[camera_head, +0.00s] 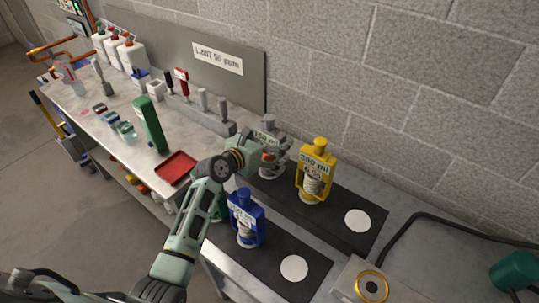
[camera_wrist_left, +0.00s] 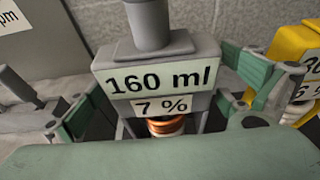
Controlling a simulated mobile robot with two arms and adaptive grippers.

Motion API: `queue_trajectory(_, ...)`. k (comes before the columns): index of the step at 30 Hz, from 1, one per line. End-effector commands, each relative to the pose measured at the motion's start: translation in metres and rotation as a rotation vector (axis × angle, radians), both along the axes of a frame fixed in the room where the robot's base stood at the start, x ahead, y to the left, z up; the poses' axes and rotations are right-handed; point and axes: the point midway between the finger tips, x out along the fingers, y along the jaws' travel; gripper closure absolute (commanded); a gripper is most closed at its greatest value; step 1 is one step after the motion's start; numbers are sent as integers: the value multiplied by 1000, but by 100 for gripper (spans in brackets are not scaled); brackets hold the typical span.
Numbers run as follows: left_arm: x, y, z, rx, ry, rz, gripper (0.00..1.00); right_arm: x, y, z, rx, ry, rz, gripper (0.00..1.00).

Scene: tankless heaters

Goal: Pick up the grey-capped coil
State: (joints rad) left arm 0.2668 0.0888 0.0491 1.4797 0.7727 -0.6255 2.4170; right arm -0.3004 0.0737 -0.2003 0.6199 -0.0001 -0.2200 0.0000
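The grey-capped coil (camera_head: 268,134) stands upright on the dark mat beside the wall, partly hidden by my left gripper (camera_head: 258,157) in the head view. In the left wrist view the coil (camera_wrist_left: 155,75) fills the middle, with a grey cap, labels "160 ml" and "7 %", and copper windings below. The left gripper's green-padded fingers (camera_wrist_left: 168,112) are spread on either side of it, with gaps visible. Its palm hides the coil's lower part. My right gripper is not in view.
A yellow-capped coil (camera_head: 314,172) stands close to the right, and a blue-capped coil (camera_head: 245,218) stands in front, near my left arm. White discs (camera_head: 357,220) on the mats are bare. A grey rack (camera_head: 205,115), red tray (camera_head: 176,168) and green block (camera_head: 150,124) are left.

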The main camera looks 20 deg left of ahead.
Motion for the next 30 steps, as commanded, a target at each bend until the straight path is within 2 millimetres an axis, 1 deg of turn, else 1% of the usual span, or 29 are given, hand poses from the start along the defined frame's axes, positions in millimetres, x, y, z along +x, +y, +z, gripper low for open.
queue_trajectory(1, 0, 0, 0, 0, 0, 0, 10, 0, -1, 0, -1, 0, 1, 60)
queue_trajectory(2, 0, 0, 0, 0, 0, 0, 12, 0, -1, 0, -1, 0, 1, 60)
queue_trajectory(12, 0, 0, 0, -1, 0, 0, 42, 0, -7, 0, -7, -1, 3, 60)
queue_trajectory(25, 0, 0, 0, -1, 0, 0, 80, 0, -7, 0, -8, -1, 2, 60)
queue_trajectory(26, 0, 0, 0, -1, 0, 0, 82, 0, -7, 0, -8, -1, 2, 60)
queue_trajectory(27, 1, 0, 4, -2, -7, 2, 82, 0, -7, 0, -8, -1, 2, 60)
queue_trajectory(30, 1, 0, 3, -2, -7, 2, 82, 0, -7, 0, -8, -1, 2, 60)
